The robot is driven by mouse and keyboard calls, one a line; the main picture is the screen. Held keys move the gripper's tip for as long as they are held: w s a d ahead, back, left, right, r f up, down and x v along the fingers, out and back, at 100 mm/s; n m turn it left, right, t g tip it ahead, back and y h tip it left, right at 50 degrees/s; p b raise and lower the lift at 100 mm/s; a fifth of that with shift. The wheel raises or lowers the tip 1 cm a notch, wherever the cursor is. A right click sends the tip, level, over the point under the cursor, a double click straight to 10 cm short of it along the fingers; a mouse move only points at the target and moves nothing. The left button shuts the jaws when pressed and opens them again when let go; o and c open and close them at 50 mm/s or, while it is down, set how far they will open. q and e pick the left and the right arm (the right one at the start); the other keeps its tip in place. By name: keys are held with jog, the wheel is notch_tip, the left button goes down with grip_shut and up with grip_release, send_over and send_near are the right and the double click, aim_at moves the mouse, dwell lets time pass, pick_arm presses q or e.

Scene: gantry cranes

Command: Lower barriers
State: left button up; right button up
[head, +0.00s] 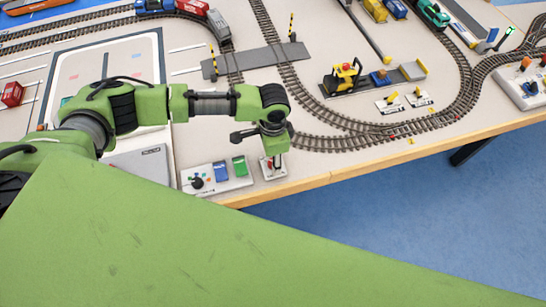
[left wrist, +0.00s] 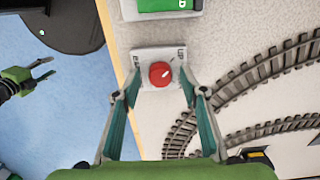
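Two yellow-and-black striped barriers stand upright at the grey level crossing (head: 255,60), one at its left end (head: 213,61) and one at its right end (head: 291,26). A small white lever box (head: 273,168) sits at the table's front edge. In the left wrist view, the box (left wrist: 146,54) carries a red round knob (left wrist: 160,74) and the word UP; its other label is partly hidden. My left gripper (left wrist: 158,88) is open, with one finger on each side of the knob, apart from it. My right gripper (left wrist: 44,69) is open and empty over the blue floor.
A control panel (head: 207,183) with a black knob and blue and green blocks lies left of the lever box. Curved track (head: 345,145) runs to its right. A yellow loader (head: 343,76) and another control box (head: 520,88) stand further right.

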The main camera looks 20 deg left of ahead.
pick_arm(q)
jog(key=shift+f, duration=0.2)
jog(key=c, duration=1.1)
